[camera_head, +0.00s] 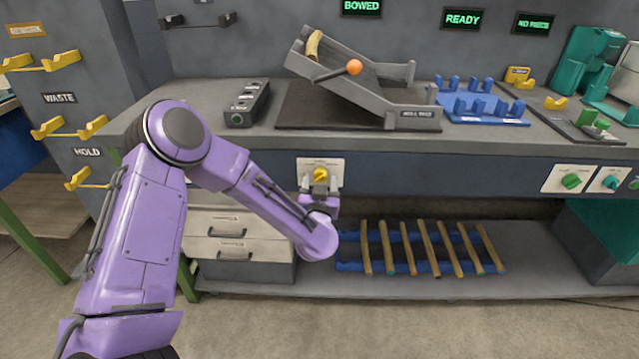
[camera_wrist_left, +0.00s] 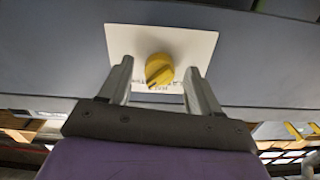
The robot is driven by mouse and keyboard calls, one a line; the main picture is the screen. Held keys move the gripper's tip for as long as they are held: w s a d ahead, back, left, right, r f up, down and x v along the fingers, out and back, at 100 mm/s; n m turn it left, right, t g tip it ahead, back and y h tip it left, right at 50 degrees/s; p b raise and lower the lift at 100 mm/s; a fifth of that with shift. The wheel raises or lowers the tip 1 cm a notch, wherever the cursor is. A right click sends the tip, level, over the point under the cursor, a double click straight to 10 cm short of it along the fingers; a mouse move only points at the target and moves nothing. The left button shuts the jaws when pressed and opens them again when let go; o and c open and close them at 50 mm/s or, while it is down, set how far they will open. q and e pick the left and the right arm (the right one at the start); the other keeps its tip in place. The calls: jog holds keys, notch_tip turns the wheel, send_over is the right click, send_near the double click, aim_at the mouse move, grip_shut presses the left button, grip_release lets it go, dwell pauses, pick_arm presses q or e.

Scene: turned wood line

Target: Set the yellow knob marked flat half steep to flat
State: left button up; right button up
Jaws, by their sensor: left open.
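The yellow knob (camera_head: 320,174) sits on a white plate (camera_head: 336,166) on the front face of the bench. In the left wrist view the knob (camera_wrist_left: 159,70) shows close up on its plate (camera_wrist_left: 200,45), with small dark lettering under it that is too blurred to read. My left gripper (camera_head: 320,186) is in front of the knob. In the wrist view its two fingers (camera_wrist_left: 159,80) are open, one on each side of the knob, with a gap on both sides. The knob's pointer direction is hard to tell. My right gripper is not in view.
The bench top above carries a grey ramp (camera_head: 365,85) with an orange ball (camera_head: 354,67) and a blue rack (camera_head: 480,105). Green (camera_head: 571,181) and teal (camera_head: 611,183) knobs are on plates at right. Drawers (camera_head: 235,235) and a rack of wooden rods (camera_head: 430,250) lie below.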

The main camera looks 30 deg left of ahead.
pick_arm(q)
jog(key=shift+w+a, duration=0.1)
jog(key=shift+w, duration=0.05)
jog(key=c, duration=1)
jog(key=shift+c, duration=0.2)
